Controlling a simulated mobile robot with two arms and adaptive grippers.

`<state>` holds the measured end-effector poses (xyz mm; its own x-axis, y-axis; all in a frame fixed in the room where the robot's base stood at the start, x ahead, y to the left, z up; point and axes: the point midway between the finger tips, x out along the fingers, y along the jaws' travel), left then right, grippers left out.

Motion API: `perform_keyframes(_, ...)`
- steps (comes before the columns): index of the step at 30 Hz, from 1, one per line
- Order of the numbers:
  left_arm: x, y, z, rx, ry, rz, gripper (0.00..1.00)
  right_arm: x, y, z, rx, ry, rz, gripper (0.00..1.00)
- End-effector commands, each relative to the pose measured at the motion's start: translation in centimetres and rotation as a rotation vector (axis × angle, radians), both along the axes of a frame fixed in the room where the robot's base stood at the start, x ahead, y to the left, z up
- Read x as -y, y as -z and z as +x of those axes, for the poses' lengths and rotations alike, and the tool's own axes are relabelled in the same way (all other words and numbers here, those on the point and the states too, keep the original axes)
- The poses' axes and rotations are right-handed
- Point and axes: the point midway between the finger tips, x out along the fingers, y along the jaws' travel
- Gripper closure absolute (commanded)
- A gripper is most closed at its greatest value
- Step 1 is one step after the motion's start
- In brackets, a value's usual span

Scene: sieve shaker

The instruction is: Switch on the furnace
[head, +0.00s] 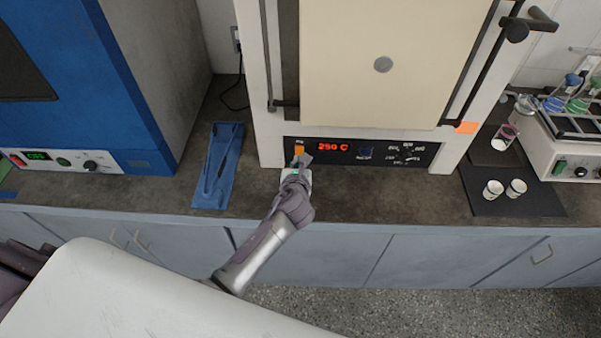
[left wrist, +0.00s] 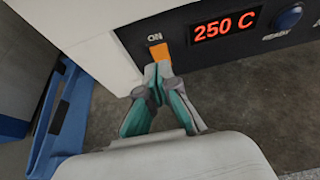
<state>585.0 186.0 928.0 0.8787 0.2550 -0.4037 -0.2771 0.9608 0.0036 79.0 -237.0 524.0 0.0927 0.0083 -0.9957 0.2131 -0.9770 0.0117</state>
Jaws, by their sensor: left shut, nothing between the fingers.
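The furnace (head: 390,70) is a cream cabinet on the counter with a black control panel along its bottom. Its red display (head: 333,147) reads 250 C and is lit; the display also shows in the left wrist view (left wrist: 226,25). The orange switch (head: 299,150) at the panel's left end sits under the word ON, and it shows in the left wrist view (left wrist: 160,55). My left gripper (head: 300,162) is shut and empty, its fingertips (left wrist: 158,70) at the lower edge of the switch. I cannot tell whether they touch it. My right gripper is not in view.
A blue cabinet (head: 130,80) stands at the left, with a blue tray (head: 232,150) holding tongs beside the furnace. At the right, a dark mat (head: 540,203) holds small white cups (head: 493,189) near a device with flasks.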

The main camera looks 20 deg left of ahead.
Motion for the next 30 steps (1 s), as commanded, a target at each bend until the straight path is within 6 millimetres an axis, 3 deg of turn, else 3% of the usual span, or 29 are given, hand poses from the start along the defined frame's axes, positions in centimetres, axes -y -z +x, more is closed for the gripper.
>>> perform_keyframes(6,0.7,-2.2,-2.5,0.002,0.001,-0.001,1.00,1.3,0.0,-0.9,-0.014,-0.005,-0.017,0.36)
perform_keyframes(15,1.8,-5.1,-5.9,0.002,0.001,0.000,1.00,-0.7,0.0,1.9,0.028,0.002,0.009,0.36)
perform_keyframes(24,2.0,-5.7,-6.7,0.000,0.001,0.000,1.00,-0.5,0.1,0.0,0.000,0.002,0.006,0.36)
perform_keyframes(30,2.0,-5.7,-6.6,0.000,0.001,0.000,1.00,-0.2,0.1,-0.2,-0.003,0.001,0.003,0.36)
